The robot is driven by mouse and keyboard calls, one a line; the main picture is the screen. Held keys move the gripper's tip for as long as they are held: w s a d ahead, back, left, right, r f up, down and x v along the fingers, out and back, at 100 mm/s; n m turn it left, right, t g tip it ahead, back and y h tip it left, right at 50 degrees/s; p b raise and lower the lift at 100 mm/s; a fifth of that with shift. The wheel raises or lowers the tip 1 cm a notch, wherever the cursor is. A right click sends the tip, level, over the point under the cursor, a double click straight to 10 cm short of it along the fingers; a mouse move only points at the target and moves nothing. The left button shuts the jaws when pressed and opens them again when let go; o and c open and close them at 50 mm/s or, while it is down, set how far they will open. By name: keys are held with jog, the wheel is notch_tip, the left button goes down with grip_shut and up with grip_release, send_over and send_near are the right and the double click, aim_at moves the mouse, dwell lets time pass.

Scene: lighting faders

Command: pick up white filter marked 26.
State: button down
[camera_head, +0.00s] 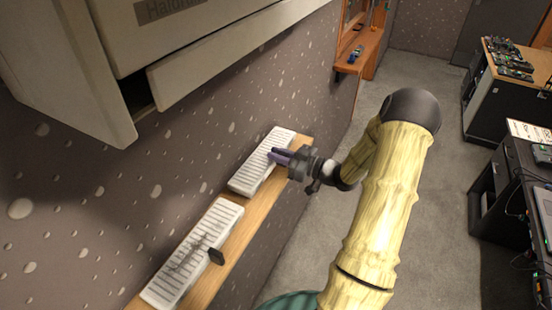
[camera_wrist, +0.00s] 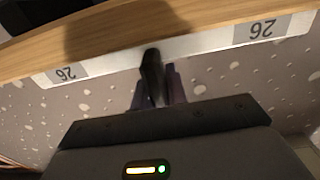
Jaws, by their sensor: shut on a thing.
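The white filter marked 26 (camera_wrist: 200,42) runs across the wrist view as a pale strip. A grey label reading 26, upside down, is near each end. In the head view, the far white slatted filter (camera_head: 254,172) is at the wooden ledge against the wall, with my gripper (camera_head: 282,156) at its right edge. The contact is partly hidden by the fingers. I cannot tell whether the filter still touches the ledge.
A second white slatted filter (camera_head: 190,255) is nearer on the wooden ledge (camera_head: 237,240), with a small dark block (camera_head: 216,256) at its right edge. A pale cabinet (camera_head: 70,80) overhangs at upper left. Dark desks (camera_head: 500,190) stand at right. Grey carpet (camera_head: 410,220) lies open between.

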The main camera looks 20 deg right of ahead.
aim_at(278, 153)
notch_tip(278, 153, up, 6)
jog(key=shift+r+b, duration=0.1)
jog(key=shift+b, duration=0.85)
jog(key=b+v, duration=0.5)
jog(key=v, duration=1.4)
jog(key=shift+s+d, duration=0.25)
jog(key=shift+w, duration=0.1)
